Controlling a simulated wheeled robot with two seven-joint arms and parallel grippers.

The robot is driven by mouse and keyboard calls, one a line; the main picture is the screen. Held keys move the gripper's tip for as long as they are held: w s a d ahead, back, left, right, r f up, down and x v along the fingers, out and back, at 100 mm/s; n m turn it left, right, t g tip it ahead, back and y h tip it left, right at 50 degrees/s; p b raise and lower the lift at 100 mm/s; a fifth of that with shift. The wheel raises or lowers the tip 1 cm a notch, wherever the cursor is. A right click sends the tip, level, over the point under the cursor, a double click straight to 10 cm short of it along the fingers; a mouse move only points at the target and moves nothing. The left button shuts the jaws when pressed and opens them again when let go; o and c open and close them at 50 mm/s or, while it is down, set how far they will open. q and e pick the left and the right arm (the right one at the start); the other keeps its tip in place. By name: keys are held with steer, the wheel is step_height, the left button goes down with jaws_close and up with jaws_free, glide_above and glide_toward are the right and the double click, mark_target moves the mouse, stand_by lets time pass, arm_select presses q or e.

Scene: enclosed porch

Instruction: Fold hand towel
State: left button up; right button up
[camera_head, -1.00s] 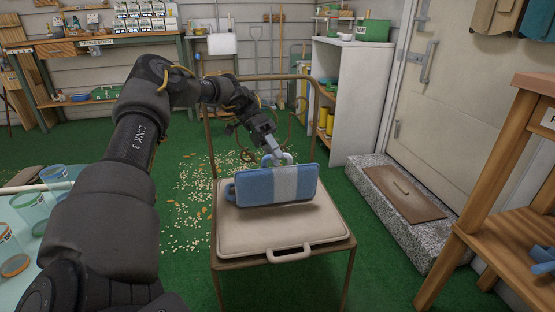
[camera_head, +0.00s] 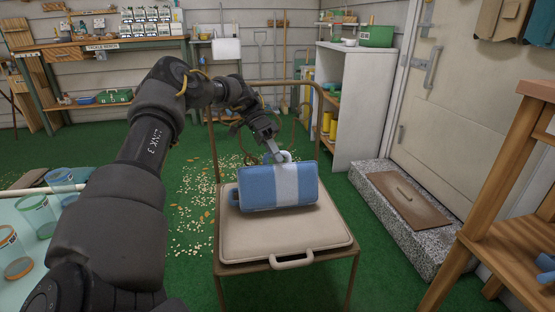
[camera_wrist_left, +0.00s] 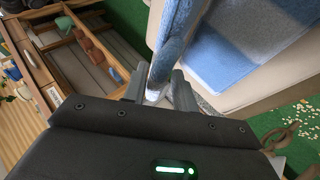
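The hand towel (camera_head: 258,187) is blue with a pale stripe and stands tilted up on the beige seat cushion (camera_head: 260,240) of a metal-framed chair. My left gripper (camera_head: 276,157) is at the towel's far upper edge. In the left wrist view, my left gripper's fingers (camera_wrist_left: 160,92) pinch a narrow blue and white part of the towel (camera_wrist_left: 172,40). More blue cloth (camera_wrist_left: 225,55) lies beyond it over the cushion. The towel's back side is hidden in the head view. My right gripper is not in view.
The chair's tall back frame (camera_head: 313,120) rises behind the towel. A wooden stand (camera_head: 510,230) is at the right, and a stone step (camera_head: 410,220) lies by the door. Clear tubs (camera_head: 35,215) are at the left. The cushion's front is clear.

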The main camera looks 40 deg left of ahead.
arm_select(q)
steer(key=shift+c, duration=1.1)
steer(key=shift+a, duration=0.1)
steer(key=shift+w, duration=0.1)
steer(key=shift+o, duration=1.2)
steer(key=shift+m+t+y, duration=0.3)
steer(key=shift+t+y, duration=0.3)
steer(key=shift+y, duration=0.3)
steer(key=shift+w+a+f+b, duration=0.2)
steer(key=shift+w+a+f, duration=0.3)
steer(key=shift+a, duration=0.25)
steer(key=shift+w+a+f+b, duration=0.2)
steer(key=shift+w+a+f, duration=0.3)
steer(key=shift+a, duration=0.2)
